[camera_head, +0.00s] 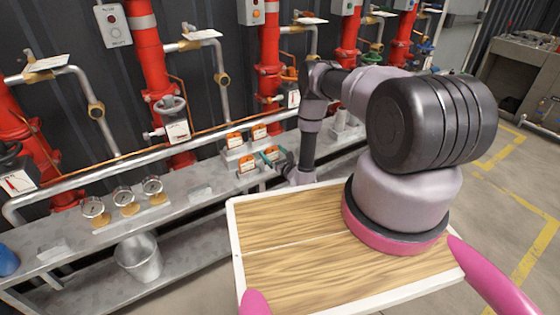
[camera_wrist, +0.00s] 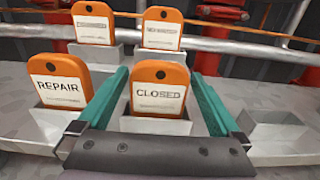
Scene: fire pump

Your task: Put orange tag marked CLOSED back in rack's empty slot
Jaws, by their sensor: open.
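The orange tag marked CLOSED (camera_wrist: 159,91) stands upright in the middle of the wrist view, its lower edge at a grey holder (camera_wrist: 155,126). My gripper (camera_wrist: 158,73) is open, with one teal finger on each side of this tag; I cannot tell whether they touch it. An empty grey holder (camera_wrist: 272,131) is to the right of the right finger. An orange tag marked REPAIR (camera_wrist: 60,80) stands in a holder to the left. In the head view my gripper (camera_head: 272,162) is at the orange tags on the bench.
Two more orange tags, left (camera_wrist: 93,22) and right (camera_wrist: 162,27), stand in holders behind. A pipe (camera_wrist: 220,38) runs behind them. The grey bench (camera_head: 180,210) carries several gauges (camera_head: 124,197) at left. A bucket (camera_head: 138,258) is below.

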